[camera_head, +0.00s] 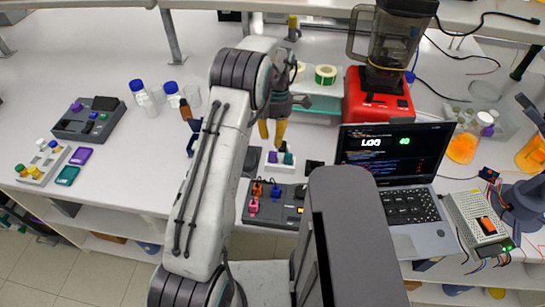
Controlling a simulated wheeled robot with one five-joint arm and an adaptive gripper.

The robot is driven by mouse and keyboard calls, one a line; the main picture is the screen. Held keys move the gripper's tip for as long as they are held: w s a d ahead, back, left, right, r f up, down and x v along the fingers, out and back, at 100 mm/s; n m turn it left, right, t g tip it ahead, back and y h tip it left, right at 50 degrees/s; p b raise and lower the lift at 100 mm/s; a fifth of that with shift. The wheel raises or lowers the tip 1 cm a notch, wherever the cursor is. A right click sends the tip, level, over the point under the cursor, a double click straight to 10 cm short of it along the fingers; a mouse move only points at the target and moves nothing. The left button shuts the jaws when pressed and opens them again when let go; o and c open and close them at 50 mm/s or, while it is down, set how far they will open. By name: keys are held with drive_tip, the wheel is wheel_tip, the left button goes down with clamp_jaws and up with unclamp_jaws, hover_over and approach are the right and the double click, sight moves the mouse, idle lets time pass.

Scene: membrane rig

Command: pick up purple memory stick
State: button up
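A small purple stick-like piece (272,157) stands upright in a small white holder (276,167), beside a dark green one (288,158). It is too small to tell for sure that it is the memory stick. My gripper (272,131), with orange-yellow fingertips, points down just above and behind this holder in the picture. The fingertips are apart and nothing shows between them. My arm link hides the table just left of the holder.
A dark device (275,210) with orange and pink plugs lies in front of the holder. A laptop (400,180) and red blender (378,98) stand to the right. At the left are another dark device (88,121), a flat purple box (81,155) and blue-capped bottles (145,98).

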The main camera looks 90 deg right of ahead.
sight(273, 152)
drive_tip(key=shift+w+a+f+b, duration=0.1)
drive_tip(key=shift+a+f+b, duration=0.15)
drive_tip(key=shift+f, duration=0.8)
drive_tip(key=shift+w+a+f+b, duration=0.15)
drive_tip(key=shift+f+b, duration=0.1)
drive_tip(key=shift+f, duration=0.85)
drive_tip(key=shift+s+a+f+b, duration=0.1)
drive_tip(key=shift+a+f+b, duration=0.15)
drive_tip(key=shift+f, duration=0.8)
drive_tip(key=c, duration=0.5)
drive_tip(key=shift+c, duration=0.2)
